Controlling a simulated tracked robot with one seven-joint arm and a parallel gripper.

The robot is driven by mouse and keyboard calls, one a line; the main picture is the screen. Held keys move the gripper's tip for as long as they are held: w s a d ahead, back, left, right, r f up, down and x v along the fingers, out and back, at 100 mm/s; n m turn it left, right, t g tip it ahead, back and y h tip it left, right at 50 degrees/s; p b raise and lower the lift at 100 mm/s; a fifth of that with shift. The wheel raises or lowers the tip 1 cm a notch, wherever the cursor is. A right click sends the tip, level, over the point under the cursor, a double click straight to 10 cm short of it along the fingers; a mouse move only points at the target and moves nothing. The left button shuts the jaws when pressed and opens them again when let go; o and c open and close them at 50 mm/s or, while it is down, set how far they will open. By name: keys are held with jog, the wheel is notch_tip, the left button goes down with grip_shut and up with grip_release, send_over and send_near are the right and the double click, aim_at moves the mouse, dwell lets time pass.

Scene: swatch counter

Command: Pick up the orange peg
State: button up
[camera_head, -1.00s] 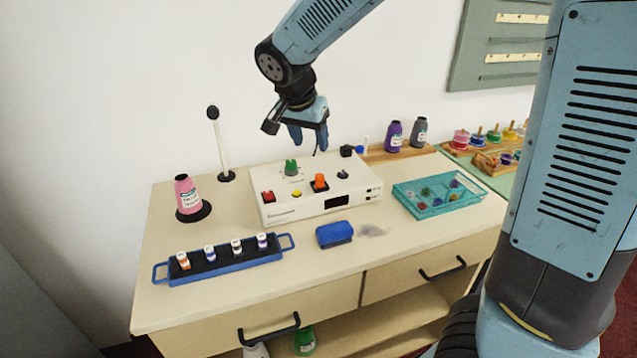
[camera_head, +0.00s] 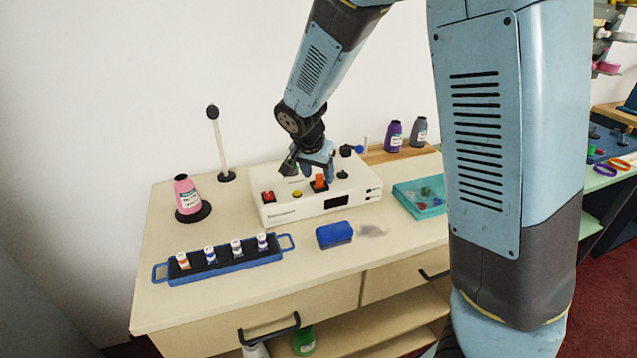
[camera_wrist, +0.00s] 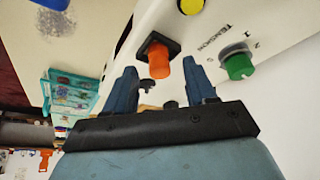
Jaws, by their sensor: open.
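The orange peg (camera_head: 320,182) stands on a black square base on top of the white console (camera_head: 290,212). In the wrist view the orange peg (camera_wrist: 158,62) shows between the tips of my two fingers. My gripper (camera_head: 315,171) is open and empty, low over the console close to the peg; it also shows in the wrist view (camera_wrist: 162,76). My gripper and wrist hide the green knob in the head view, but the green knob (camera_wrist: 237,66) shows to the right in the wrist view.
A red button (camera_head: 268,196) and a yellow button (camera_head: 296,193) sit on the console left of the peg. A blue eraser-like block (camera_head: 334,234) lies in front. A teal tray (camera_head: 405,205) is at the right, a blue vial rack (camera_head: 225,268) at the front left.

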jog(key=shift+w+d+f, duration=0.1)
jog(key=shift+w+f, duration=0.1)
jog(key=shift+f, duration=0.35)
jog(key=shift+c, duration=0.3)
grip_shut()
